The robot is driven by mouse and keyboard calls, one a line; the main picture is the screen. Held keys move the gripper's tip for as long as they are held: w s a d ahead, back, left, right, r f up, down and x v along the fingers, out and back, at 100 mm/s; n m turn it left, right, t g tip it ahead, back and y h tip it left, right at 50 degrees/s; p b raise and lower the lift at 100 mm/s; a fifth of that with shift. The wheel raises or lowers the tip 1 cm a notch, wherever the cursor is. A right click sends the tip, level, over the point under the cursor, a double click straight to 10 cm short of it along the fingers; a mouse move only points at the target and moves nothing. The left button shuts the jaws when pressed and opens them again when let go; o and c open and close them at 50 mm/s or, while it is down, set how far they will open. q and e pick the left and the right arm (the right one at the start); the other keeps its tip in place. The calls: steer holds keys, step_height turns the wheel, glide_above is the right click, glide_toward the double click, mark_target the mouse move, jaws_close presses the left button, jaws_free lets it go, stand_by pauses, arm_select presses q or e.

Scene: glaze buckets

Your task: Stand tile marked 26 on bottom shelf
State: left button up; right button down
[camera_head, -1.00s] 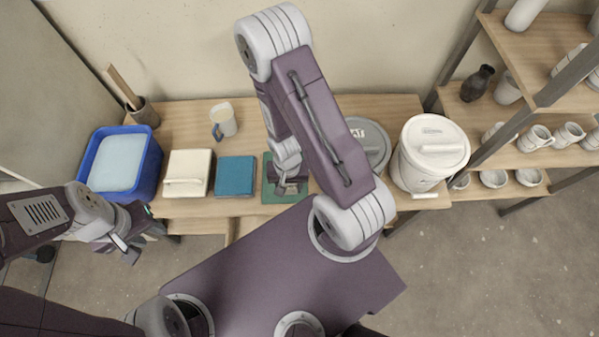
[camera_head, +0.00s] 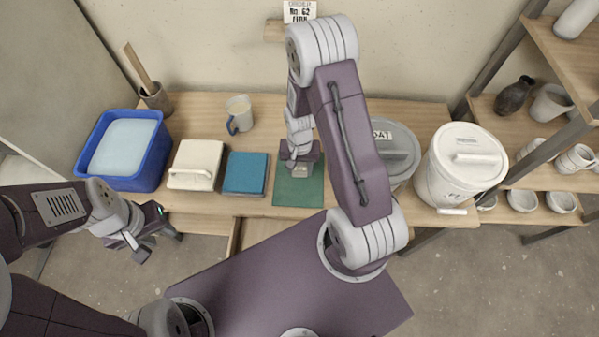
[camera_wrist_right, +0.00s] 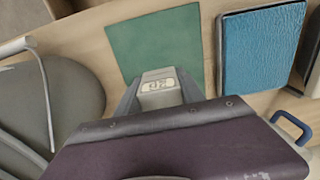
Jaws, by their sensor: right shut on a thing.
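My right gripper (camera_head: 300,171) is over the green mat (camera_head: 299,194) on the table. It is shut on a small pale tile (camera_wrist_right: 157,85) with a dark-framed label; its digits are too small to read surely. The mat also shows beyond the tile in the right wrist view (camera_wrist_right: 152,40). Whether the tile touches the mat I cannot tell. My left gripper (camera_head: 141,247) hangs in front of the table at the left; its finger gap is unclear. The shelf rack stands at the right; its lowest visible shelf (camera_head: 542,218) carries several bowls.
On the table are a blue tub (camera_head: 98,140), a cream lidded block (camera_head: 195,163), a blue slab (camera_head: 245,174), a mug (camera_head: 239,113), a grey-lidded bucket (camera_head: 397,148) and a white bucket (camera_head: 461,163). Cups and a dark vase (camera_head: 514,96) crowd the middle shelf.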

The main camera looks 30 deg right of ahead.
mark_target(299, 172)
steer(key=shift+w+d+f, duration=0.35)
steer(key=shift+w+f, duration=0.15)
steer(key=shift+w, duration=0.2)
steer(key=shift+f+b, duration=0.3)
steer(key=shift+f, duration=1.7)
steer(key=shift+f, duration=0.15)
steer(key=c, duration=0.7)
jaws_free()
